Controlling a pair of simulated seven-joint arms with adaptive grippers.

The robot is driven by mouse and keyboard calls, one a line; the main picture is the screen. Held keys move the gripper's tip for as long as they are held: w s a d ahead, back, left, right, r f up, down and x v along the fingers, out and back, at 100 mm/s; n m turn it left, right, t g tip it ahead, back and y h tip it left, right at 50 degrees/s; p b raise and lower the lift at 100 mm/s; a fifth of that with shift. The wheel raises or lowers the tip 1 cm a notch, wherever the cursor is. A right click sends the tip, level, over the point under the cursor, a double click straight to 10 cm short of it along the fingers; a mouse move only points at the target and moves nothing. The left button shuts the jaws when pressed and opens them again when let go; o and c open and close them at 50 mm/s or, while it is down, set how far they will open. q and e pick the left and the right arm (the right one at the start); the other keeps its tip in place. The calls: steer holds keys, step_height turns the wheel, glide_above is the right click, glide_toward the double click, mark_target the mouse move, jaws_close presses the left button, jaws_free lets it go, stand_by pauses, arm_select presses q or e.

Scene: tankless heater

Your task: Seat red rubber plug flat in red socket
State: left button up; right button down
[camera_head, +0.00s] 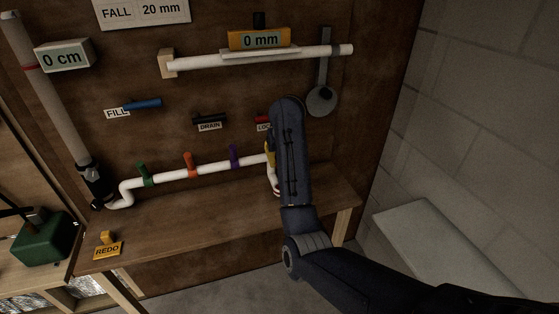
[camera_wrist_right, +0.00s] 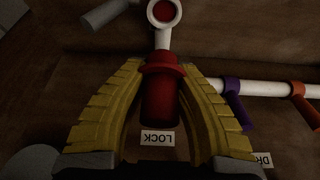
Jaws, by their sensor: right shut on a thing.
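The red rubber plug (camera_wrist_right: 160,95), a cylinder with a wider collar, sits between the yellow fingers of my right gripper (camera_wrist_right: 162,72) in the right wrist view. The fingers are shut on its sides. Just beyond the collar is a white pipe end (camera_wrist_right: 163,35) with a ring whose inside is red, seemingly the red socket (camera_wrist_right: 166,11). I cannot tell whether plug and pipe touch. In the head view my right arm hides most of this; one yellow finger (camera_head: 270,153) shows by the pipe's right end. My left gripper is not in view.
The white pipe (camera_head: 205,172) carries green (camera_head: 145,173), orange (camera_head: 190,163) and purple (camera_head: 234,156) handles. A LOCK label (camera_wrist_right: 158,138) is on the board behind. A 0 mm gauge (camera_head: 260,39) stands above. The bench's front (camera_head: 190,225) is mostly clear, with a REDO block (camera_head: 107,250) at left.

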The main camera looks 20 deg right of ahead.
stand_by(0.5)
steer(key=shift+f, duration=2.45)
steer(key=shift+f, duration=0.15)
steer(key=shift+f, duration=1.55)
steer(key=shift+f, duration=0.45)
stand_by(0.3)
steer(key=shift+r, duration=0.3)
steer(key=shift+f, duration=0.5)
stand_by(1.2)
steer(key=shift+a+r, duration=0.1)
steer(key=shift+r, duration=0.1)
steer(key=shift+r, duration=0.3)
